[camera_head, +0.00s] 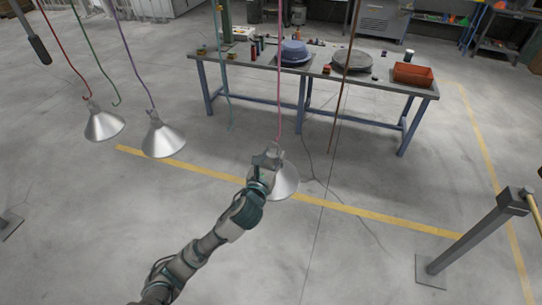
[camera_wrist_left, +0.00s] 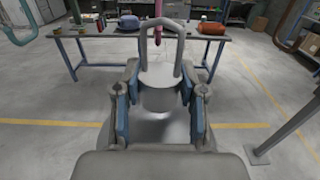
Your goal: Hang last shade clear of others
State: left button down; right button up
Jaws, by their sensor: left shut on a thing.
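My left gripper (camera_head: 267,160) is shut on a silver metal shade (camera_head: 285,181), holding it upright near the low end of a pink cord (camera_head: 279,95). In the left wrist view the shade's wire loop (camera_wrist_left: 177,38) stands above the fingers (camera_wrist_left: 160,107). The pink hook (camera_wrist_left: 157,30) appears at the loop; I cannot tell whether it is through it. Two more silver shades hang at the left, one on a red cord (camera_head: 104,124) and one on a purple cord (camera_head: 163,139). They are apart from the held shade. My right gripper is not in view.
A green cord (camera_head: 93,55) with a bare hook hangs between the two left shades. A teal cord (camera_head: 225,80) and a brown cord (camera_head: 340,95) hang either side of the pink one. A workbench (camera_head: 330,76) with pots and a red bin (camera_head: 413,75) stands behind.

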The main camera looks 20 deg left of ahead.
pick_arm(q)
jog(key=shift+w+d+r, duration=0.1)
jog(key=shift+w, duration=0.25)
jog(key=shift+w+a, duration=0.25)
jog(key=shift+w, duration=0.1)
jog(key=shift+w+a, duration=0.1)
jog(key=shift+w, duration=0.2)
jog(key=shift+w+d, duration=0.15)
jog(key=shift+d, duration=0.3)
jog(key=shift+w, duration=0.55)
jog(key=shift+w+a, duration=0.3)
jog(key=shift+w, duration=0.55)
jog(key=shift+d, duration=0.1)
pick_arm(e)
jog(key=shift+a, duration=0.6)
